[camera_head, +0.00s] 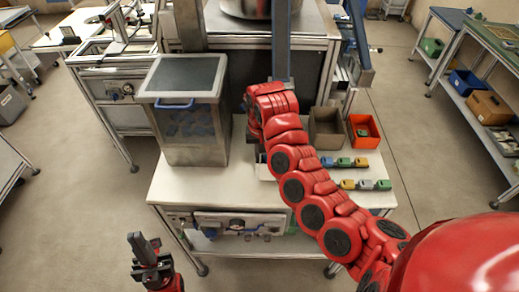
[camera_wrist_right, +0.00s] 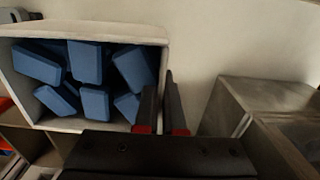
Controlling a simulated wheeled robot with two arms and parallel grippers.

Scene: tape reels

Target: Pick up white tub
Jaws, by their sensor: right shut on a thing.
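The white tub (camera_wrist_right: 95,29) is at the upper left of the right wrist view. It is an open white box holding several blue blocks (camera_wrist_right: 87,62). My right gripper (camera_wrist_right: 163,88) has one finger inside the tub and the other outside, shut on its side wall. In the head view my red right arm hides the tub and most of the right gripper. My left gripper (camera_head: 146,243) is low at the left, in front of the table and away from the tub; its finger gap is unclear.
A tall metal bin (camera_head: 186,120) with a blue handle stands on the white worktable (camera_head: 190,188), left of my right arm. Right of the arm are a brown box (camera_head: 326,128), an orange bin (camera_head: 363,131) and rows of small coloured blocks (camera_head: 343,162). The table's front left is clear.

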